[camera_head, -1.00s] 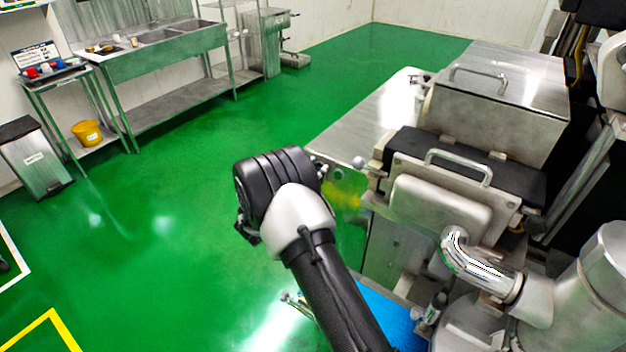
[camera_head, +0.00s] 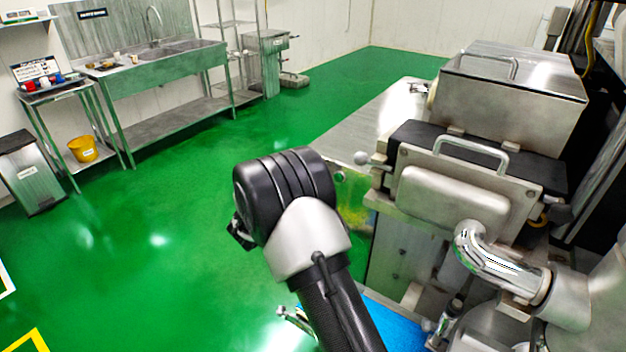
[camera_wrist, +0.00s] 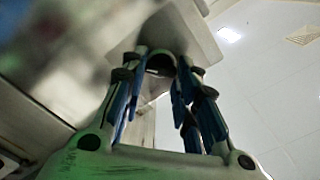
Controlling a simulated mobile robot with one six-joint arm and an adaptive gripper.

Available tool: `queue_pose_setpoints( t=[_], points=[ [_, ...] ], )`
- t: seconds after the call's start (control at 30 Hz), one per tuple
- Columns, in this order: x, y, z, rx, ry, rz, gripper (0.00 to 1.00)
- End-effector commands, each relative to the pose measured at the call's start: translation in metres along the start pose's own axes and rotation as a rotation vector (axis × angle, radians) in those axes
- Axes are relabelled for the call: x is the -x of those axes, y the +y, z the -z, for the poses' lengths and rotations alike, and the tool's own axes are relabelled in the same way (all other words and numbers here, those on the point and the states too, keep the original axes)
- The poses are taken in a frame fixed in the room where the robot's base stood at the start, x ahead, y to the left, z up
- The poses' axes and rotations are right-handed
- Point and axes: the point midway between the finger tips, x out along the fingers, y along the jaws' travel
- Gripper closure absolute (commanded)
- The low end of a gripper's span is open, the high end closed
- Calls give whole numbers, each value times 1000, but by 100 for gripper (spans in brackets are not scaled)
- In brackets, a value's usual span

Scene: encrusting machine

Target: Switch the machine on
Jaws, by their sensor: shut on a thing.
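The steel machine (camera_head: 460,190) fills the right side of the head view, with lidded boxes and a bent chrome pipe. In the wrist view, my gripper (camera_wrist: 162,60) points at a pale flat panel (camera_wrist: 206,42). Its blue-padded fingers close on either side of a small dark round part, like a knob (camera_wrist: 160,66), at the panel's lower edge. The fingers hide much of this part, so its setting cannot be read. In the head view my arm hides the fingertips.
Open green floor (camera_head: 170,200) lies left of the machine. A steel sink table (camera_head: 165,65), a small side table with a yellow bucket (camera_head: 83,149) and a steel bin (camera_head: 30,172) stand along the left wall. A blue surface (camera_head: 400,322) lies below the machine's front.

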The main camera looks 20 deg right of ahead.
Motion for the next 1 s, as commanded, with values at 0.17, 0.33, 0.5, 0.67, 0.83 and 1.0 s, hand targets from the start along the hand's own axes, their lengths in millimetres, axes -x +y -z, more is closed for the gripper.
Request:
queue_pose_setpoints(
  t=[0.17, 0.33, 0.5, 0.67, 0.83, 1.0],
  points=[
    [0, 0, 0, -18, 1, 0, 96],
    [0, 0, 1, -20, 1, 0, 96],
    [0, 0, 1, -20, 1, 0, 96],
    [0, 0, 0, -19, 1, 0, 62],
    [0, 0, 0, -18, 0, 0, 52],
    [0, 0, 0, -18, 0, 0, 52]
  ],
)
